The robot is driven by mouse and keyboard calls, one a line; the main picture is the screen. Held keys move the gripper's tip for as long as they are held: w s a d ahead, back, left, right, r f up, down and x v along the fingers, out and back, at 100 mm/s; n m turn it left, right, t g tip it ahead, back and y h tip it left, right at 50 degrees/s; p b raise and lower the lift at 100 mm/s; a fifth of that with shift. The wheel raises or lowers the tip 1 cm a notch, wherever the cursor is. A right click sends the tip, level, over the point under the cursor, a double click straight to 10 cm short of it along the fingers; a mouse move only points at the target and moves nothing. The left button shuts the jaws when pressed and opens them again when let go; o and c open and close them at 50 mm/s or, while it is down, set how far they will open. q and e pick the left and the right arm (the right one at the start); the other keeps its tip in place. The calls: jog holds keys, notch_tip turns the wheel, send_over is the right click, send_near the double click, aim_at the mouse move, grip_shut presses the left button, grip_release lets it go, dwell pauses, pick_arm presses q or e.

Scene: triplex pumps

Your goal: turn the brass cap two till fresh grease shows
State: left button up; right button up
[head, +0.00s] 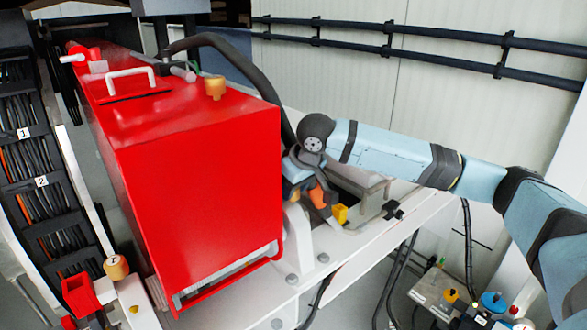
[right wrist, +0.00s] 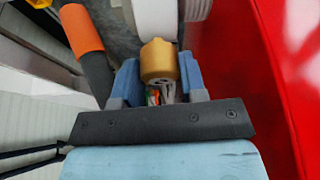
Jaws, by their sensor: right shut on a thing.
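A brass cap (right wrist: 159,62) sits between the two blue fingers of my right gripper (right wrist: 158,82) in the right wrist view. The gripper is shut on it. The cap's pointed end faces a pale round part beyond. In the head view my right gripper (head: 294,187) is low beside the right side of the red housing, and the cap it holds cannot be made out there. I cannot read a number on the cap, and no grease can be made out on it. My left gripper is not in view.
The red housing (head: 205,185) stands close to my right gripper. An orange-sleeved bar (right wrist: 80,28) is beside the cap. Other brass-coloured caps show on the housing top (head: 215,88) and at lower left (head: 117,267). A thick black hose (head: 247,68) curves above the gripper.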

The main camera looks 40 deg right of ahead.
jog(key=shift+a+r+m+h+p, duration=0.15)
jog(key=shift+m+h+p, duration=0.15)
jog(key=shift+m+p, duration=0.9)
jog(key=shift+p, duration=0.05)
jog(key=shift+m+h, duration=0.3)
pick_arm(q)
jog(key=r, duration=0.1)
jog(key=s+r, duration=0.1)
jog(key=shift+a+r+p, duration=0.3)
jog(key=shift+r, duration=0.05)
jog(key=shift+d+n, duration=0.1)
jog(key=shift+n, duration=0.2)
pick_arm(e)
jog(key=shift+f, duration=0.2)
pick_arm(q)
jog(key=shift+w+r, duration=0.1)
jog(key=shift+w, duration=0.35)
pick_arm(e)
jog(key=o, duration=0.9)
